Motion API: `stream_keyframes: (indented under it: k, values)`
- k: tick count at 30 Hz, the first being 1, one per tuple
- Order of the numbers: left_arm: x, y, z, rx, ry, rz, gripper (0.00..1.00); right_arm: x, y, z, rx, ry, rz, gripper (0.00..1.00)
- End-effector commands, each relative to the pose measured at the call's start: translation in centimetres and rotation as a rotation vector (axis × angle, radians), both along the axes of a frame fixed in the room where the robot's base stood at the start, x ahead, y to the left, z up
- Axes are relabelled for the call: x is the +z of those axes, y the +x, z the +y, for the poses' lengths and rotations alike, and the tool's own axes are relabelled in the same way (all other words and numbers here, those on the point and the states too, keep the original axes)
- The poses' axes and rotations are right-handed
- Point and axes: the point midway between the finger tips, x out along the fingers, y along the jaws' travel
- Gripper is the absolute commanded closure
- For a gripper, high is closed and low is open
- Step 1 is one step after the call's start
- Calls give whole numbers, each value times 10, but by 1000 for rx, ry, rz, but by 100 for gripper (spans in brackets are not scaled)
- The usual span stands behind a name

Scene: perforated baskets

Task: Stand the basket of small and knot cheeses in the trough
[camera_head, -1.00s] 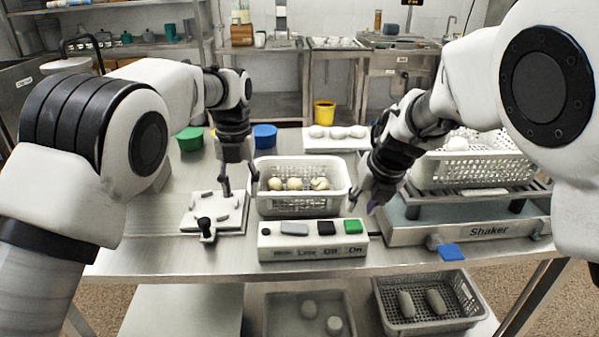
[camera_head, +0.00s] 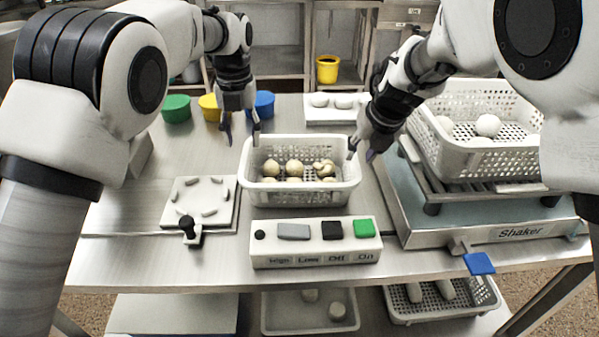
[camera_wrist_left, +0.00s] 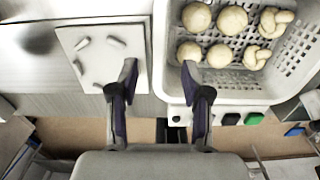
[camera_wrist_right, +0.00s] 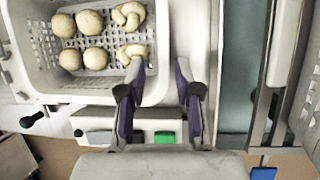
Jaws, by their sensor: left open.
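The white perforated basket (camera_head: 300,199) stands on the table in the head view. It holds several small round cheeses and knot cheeses at its right end (camera_wrist_left: 274,22). My left gripper (camera_head: 241,128) is open and empty at the basket's left end; in the left wrist view its fingers (camera_wrist_left: 160,72) lie either side of the left wall. My right gripper (camera_head: 362,155) is open and empty at the right end; in the right wrist view its fingers (camera_wrist_right: 158,75) lie either side of the right wall. Neither visibly grips it. I cannot tell which thing is the trough.
A button box (camera_head: 315,243) stands in front of the basket. At right, another basket (camera_head: 478,160) with round pieces sits on the shaker (camera_head: 490,220). At left is a white plate (camera_head: 200,203) with small pieces. A tray (camera_head: 275,320) and basket (camera_head: 470,300) are below.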

Motion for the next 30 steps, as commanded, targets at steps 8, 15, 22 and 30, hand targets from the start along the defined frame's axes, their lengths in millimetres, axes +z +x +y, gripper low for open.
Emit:
stream_keyframes:
  k: [8, 15, 22, 30]
  values:
    - [-36, -1, 0, 0, 0, 2, 52, -51, 20, 8, 0, 0, 2, 67]
    - [-60, 0, 0, 0, 0, 0, 52, -84, 35, 14, 0, 0, 1, 67]
    - [-65, 0, 0, 0, 0, -1, 52, -91, 38, 15, 0, 0, -2, 67]
    - [-65, 0, 0, 0, 0, -1, 94, -91, 38, 15, 0, 0, -1, 100]
